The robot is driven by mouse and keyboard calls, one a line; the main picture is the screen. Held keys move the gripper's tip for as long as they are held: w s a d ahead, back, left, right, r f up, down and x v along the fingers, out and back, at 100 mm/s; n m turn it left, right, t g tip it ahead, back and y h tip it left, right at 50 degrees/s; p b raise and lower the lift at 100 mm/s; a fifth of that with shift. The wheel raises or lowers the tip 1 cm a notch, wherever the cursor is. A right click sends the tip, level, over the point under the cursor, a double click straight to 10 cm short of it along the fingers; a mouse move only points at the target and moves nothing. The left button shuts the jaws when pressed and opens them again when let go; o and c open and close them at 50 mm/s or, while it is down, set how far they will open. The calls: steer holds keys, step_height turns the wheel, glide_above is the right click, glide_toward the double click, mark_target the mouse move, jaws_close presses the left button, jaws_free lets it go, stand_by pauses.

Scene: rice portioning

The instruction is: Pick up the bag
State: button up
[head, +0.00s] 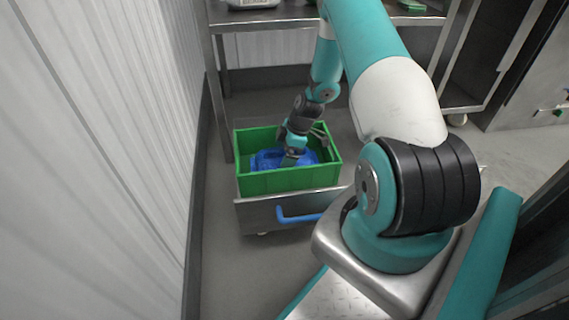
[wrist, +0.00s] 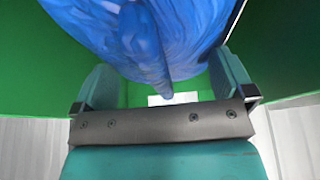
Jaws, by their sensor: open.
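The blue bag (head: 268,160) lies inside the green crate (head: 290,181) in the head view. In the wrist view the bag (wrist: 150,35) fills the upper middle, with a twisted, narrowing part pointing down between my fingers. My gripper (wrist: 162,85) is open, one finger on each side of that narrow part. In the head view my gripper (head: 291,158) reaches down into the crate over the bag and hides part of it. I cannot tell whether the fingers touch the bag. Green crate walls (wrist: 60,50) show around the bag in the wrist view.
The crate stands on a metal cart (head: 262,212) with a blue handle (head: 300,218). A white ribbed wall (head: 120,150) is close on the left. A metal table (head: 270,15) stands behind. Grey floor shows between the wall and the cart.

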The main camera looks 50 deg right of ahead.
steer(key=shift+c, duration=0.2)
steer(key=shift+f, duration=0.15)
steer(key=c, duration=1.5)
